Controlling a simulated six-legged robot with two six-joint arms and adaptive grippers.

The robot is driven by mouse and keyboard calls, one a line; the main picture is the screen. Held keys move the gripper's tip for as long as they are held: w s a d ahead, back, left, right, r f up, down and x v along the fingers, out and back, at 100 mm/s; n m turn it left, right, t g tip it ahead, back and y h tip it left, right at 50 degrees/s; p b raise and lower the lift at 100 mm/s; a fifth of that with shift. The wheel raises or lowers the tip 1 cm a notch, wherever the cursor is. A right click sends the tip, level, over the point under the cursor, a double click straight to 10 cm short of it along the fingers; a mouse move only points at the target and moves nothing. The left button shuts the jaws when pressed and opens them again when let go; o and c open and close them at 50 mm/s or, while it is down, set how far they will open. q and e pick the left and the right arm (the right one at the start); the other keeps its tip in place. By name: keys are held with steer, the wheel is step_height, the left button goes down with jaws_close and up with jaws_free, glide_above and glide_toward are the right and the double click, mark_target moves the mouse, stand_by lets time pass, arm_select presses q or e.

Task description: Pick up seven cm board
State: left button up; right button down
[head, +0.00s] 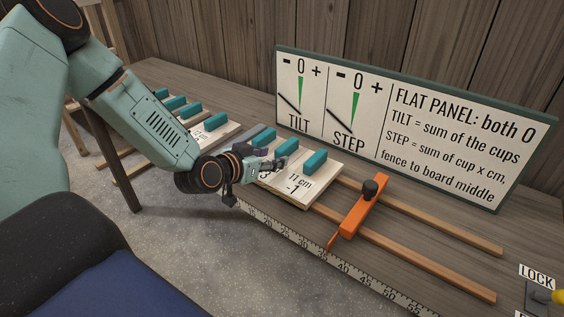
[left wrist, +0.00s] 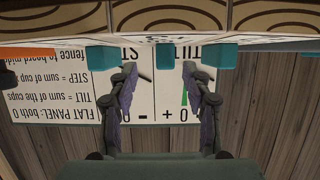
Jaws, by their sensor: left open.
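No label that I can read says 7 cm. In the head view, several boards with teal handles stand side by side on the rails; the nearest is marked 11 cm, -1 (head: 297,187). The label of the board beside it is mostly hidden by my left gripper (head: 274,168). That gripper is open, low over these boards, near a teal handle (head: 287,147). My right gripper is not in view.
An orange fence with a black knob (head: 358,212) stands across wooden rails (head: 430,228) right of the boards. A ruler (head: 290,232) runs along the bench's front edge. A sign (head: 400,130) stands behind. More teal-handled boards (head: 210,122) lie to the left. A lock lever (head: 545,293) sits far right.

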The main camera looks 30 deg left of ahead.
mark_target(277, 153)
arm_select(q)
steer(key=x, duration=0.1)
steer(key=b+x, duration=0.1)
steer(key=x, duration=0.1)
steer(key=shift+w+a, duration=0.2)
steer(key=shift+a, duration=0.2)
steer(key=shift+w+d+b, duration=0.3)
steer(key=shift+w+b, duration=0.05)
steer(key=shift+w, duration=0.35)
steer(key=shift+w+a+f, duration=0.1)
steer(key=shift+a+f, duration=0.1)
steer(key=shift+a, duration=0.05)
steer(key=shift+c, duration=1.2)
steer(key=shift+d+r, duration=0.15)
steer(key=shift+d, duration=0.05)
steer(key=c, duration=0.3)
steer(key=shift+a, duration=0.1)
jaws_close()
